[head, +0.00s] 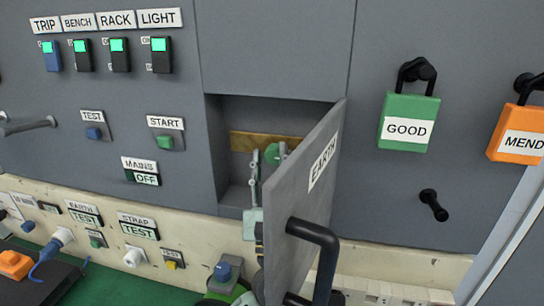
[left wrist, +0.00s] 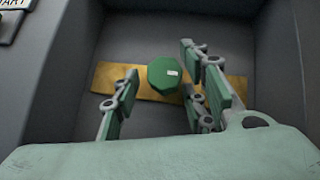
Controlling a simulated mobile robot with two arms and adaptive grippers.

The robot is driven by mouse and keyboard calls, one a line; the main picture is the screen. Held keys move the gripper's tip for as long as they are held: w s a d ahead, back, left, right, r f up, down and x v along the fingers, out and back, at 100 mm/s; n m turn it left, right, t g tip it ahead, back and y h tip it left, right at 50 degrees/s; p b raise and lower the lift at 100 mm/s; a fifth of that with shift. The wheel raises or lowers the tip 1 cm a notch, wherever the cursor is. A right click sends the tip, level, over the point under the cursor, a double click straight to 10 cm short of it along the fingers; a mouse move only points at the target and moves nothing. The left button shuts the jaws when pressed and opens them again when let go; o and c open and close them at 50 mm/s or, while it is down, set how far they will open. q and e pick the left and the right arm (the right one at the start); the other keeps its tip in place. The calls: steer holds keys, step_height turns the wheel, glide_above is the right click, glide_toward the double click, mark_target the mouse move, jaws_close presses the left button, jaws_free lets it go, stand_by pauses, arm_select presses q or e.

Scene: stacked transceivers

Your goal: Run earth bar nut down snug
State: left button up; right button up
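The earth bar nut (left wrist: 164,75) is a green, many-sided knob with a small white mark, on a brass bar (left wrist: 105,80) in a grey recess. In the head view the nut (head: 272,153) and bar (head: 242,142) show past the open EARTH door (head: 306,180). My left gripper (left wrist: 160,63) reaches into the recess, fingers apart, one on each side of the nut. The right-hand finger looks very close to it; I cannot tell if it touches. In the head view the left gripper (head: 264,168) is partly hidden by the door. My right gripper is not in view.
The door's black handle (head: 318,238) sticks out in front. The recess walls (head: 216,150) are close around the gripper. A green GOOD padlock (head: 408,122) and an orange MEND padlock (head: 519,132) hang at right. Switches and sockets line the left panel.

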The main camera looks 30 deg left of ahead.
arm_select(q)
steer(key=shift+d, duration=0.1)
steer(key=c, duration=1)
steer(key=shift+f+m+t+h+b, duration=0.1)
steer(key=shift+m+t+h+b, duration=0.3)
steer(key=shift+m+h, duration=0.5)
